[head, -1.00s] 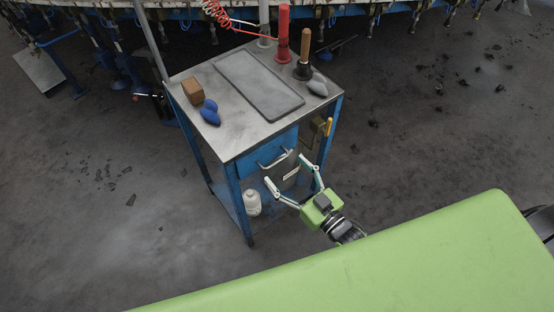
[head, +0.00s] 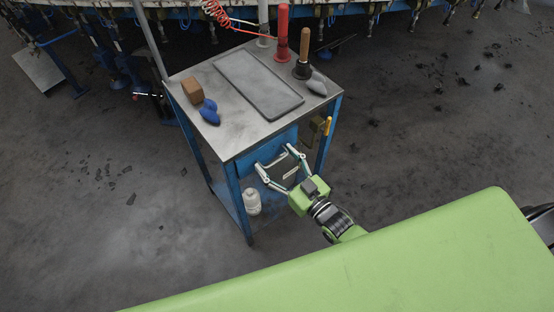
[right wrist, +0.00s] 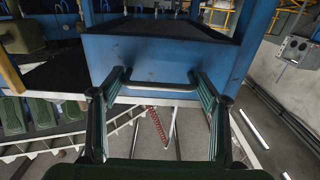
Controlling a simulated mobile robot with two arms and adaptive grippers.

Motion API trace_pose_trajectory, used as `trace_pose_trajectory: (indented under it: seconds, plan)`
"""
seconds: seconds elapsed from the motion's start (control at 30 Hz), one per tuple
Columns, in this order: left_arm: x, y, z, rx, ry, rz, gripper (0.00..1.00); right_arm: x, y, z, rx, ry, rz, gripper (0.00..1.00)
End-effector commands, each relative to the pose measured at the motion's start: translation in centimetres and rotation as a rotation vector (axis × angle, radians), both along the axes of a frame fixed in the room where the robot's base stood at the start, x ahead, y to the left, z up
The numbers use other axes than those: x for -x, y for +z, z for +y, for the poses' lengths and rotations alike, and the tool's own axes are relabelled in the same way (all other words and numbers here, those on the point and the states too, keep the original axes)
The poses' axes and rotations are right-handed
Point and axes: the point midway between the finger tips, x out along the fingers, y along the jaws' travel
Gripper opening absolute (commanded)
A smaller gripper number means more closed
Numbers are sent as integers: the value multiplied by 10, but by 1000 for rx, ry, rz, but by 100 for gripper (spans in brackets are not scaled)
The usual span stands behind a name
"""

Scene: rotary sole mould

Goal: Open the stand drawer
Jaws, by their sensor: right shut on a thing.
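The stand's blue drawer front (head: 279,148) sits under the grey metal top. My right gripper (head: 273,158) is at this front, its two fingers spread along the drawer handle and shut on it. The drawer front shows close beneath the edge of the top, with no clear gap. My left gripper is not in view.
The stand top (head: 185,125) carries a brown block (head: 192,90), blue objects (head: 209,112), a dark flat plate (head: 258,84), a red cylinder (head: 282,35) and a wooden-handled tool (head: 303,55). A white bottle (head: 252,201) stands on the lower shelf.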

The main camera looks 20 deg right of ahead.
Motion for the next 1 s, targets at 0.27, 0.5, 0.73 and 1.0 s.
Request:
trace_pose_trajectory:
  seconds: [0.27, 0.5, 0.73, 1.0]
  plan:
    - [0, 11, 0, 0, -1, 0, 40, 30, 1, -12, 2, -2, 5, 30]
    - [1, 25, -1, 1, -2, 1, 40, 82, 1, -31, 2, -2, 6, 30]
    - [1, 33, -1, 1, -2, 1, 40, 129, 1, -49, 2, -3, 5, 30]
    - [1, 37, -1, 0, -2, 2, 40, 164, 0, -62, 1, -3, 2, 30]
